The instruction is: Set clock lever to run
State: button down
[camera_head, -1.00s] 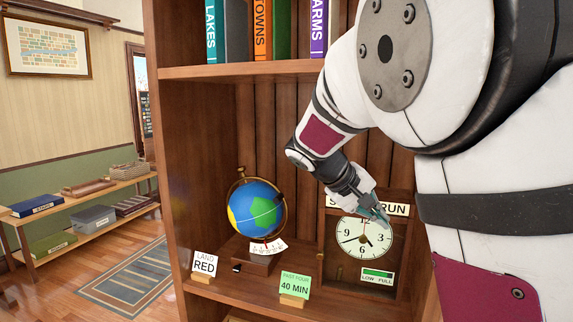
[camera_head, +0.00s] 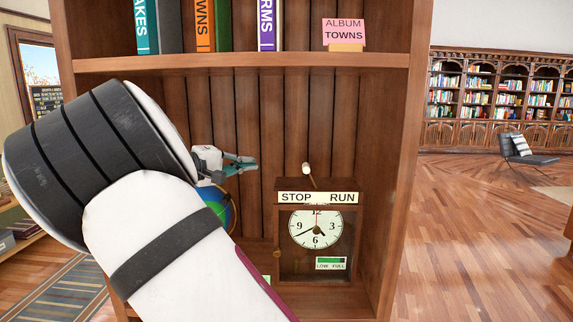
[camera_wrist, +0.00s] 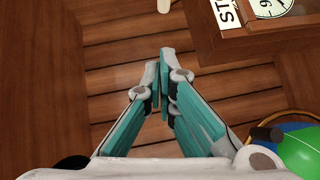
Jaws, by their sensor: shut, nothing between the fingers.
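The wooden clock (camera_head: 345,240) stands on the shelf, its white dial facing me. A STOP RUN label (camera_head: 317,198) runs along its top. The lever (camera_head: 306,169), a thin stick with a cream knob, rises above the clock and leans left, toward STOP. Its knob also shows at the top edge of the wrist view (camera_wrist: 163,5). My gripper (camera_head: 252,162) is left of the lever, at about knob height, and apart from it in the picture. In the wrist view its teal fingers (camera_wrist: 161,62) are together and empty.
The globe (camera_head: 217,203) is partly hidden behind my arm, left of the clock; it shows at lower right in the wrist view (camera_wrist: 303,150). An upper shelf (camera_head: 240,62) with books and a pink card (camera_head: 344,32) is above. The cabinet's right wall (camera_head: 393,180) bounds the space.

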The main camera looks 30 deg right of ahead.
jog(key=shift+d, duration=0.1)
jog(key=p+x, duration=0.1)
jog(key=x, duration=0.8)
jog(key=shift+s+d, duration=0.1)
jog(key=shift+d, duration=0.2)
jog(key=d, duration=0.1)
jog(key=s+d, duration=0.1)
jog(key=p, duration=0.1)
jog(key=shift+s+d+f, duration=0.3)
jog(key=shift+d, duration=0.1)
jog(key=shift+s+d+f, duration=0.2)
jog(key=shift+d, duration=0.2)
jog(key=shift+r, duration=0.1)
jog(key=shift+s+d+r+p, duration=0.15)
jog(key=shift+d+r+p, duration=0.05)
jog(key=shift+p, duration=0.1)
